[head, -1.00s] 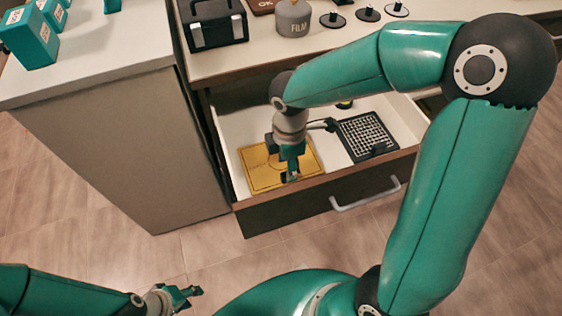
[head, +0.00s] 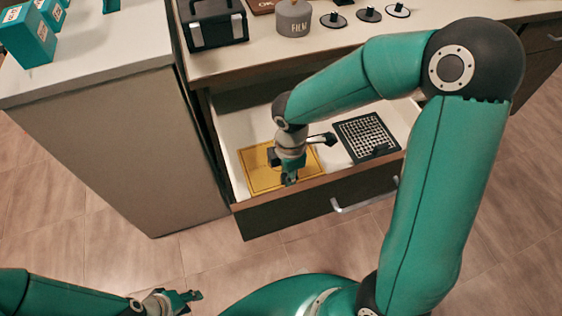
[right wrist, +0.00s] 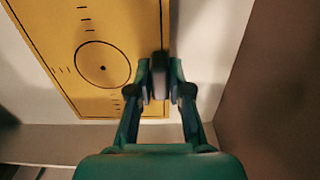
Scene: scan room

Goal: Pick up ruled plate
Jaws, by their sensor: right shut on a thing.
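The yellow ruled plate (head: 256,173), with a thin dark border, lies in the open drawer. The right wrist view shows the plate (right wrist: 42,35) with a circle, a centre dot and short tick marks. My right gripper (head: 290,181) points down at the plate's front edge. In the right wrist view my right gripper (right wrist: 160,82) is shut on a small dark upright piece, which looks like the plate's grip. The fingers hide its base, and I cannot tell whether the plate is off the drawer floor. My left gripper (head: 188,298) is empty at the bottom left, its fingers apart.
A black grid plate (head: 366,137) lies to the right in the same drawer. The drawer front (head: 300,205) stands close in front of my right gripper. A grey cabinet (head: 120,150) stands left of the drawer. A black case (head: 212,25) and film pot (head: 293,18) stand on the counter.

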